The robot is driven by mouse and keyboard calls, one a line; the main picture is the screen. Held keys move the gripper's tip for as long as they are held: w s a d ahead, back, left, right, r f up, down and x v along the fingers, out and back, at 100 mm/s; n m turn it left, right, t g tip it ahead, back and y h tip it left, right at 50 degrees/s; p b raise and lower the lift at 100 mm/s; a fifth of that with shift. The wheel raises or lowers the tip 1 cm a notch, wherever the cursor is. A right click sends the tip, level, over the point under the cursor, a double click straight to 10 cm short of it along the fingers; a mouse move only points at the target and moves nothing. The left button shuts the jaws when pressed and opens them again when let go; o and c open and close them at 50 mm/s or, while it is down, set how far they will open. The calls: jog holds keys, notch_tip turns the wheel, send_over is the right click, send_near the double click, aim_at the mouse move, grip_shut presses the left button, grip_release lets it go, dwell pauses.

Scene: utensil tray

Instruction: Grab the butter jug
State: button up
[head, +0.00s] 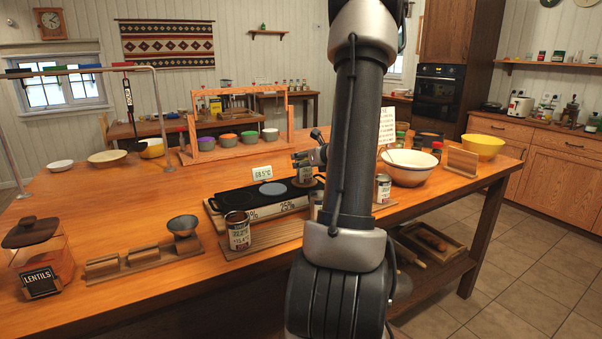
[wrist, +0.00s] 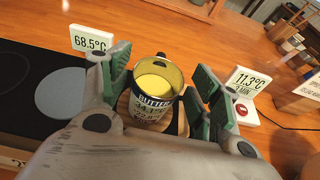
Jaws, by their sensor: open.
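The butter jug (wrist: 152,103) is a small can-like jug with a dark rim, yellow contents and a white label reading BUTTER. It stands upright in the wrist view. My gripper (wrist: 160,90) is open, with one green-padded finger to the left of the jug and the other to its right. A gap shows on the right side; whether the left finger touches is hard to tell. In the head view my gripper (head: 308,158) is small and partly behind my arm, by the far side of the hob, and the jug (head: 305,175) shows only in part below it.
A black hob (head: 240,199) with a grey disc lies left of the jug. A 68.5°C display (wrist: 92,38) stands behind it and an 11.3°C display (wrist: 245,82) to the right. Another labelled can (head: 238,232) and a white bowl (head: 409,170) stand on the wooden table.

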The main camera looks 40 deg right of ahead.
aim_at(301, 160)
jog(key=x, duration=0.4)
jog(key=shift+w+f, duration=0.1)
jog(key=shift+w, duration=0.15)
jog(key=c, duration=1.3)
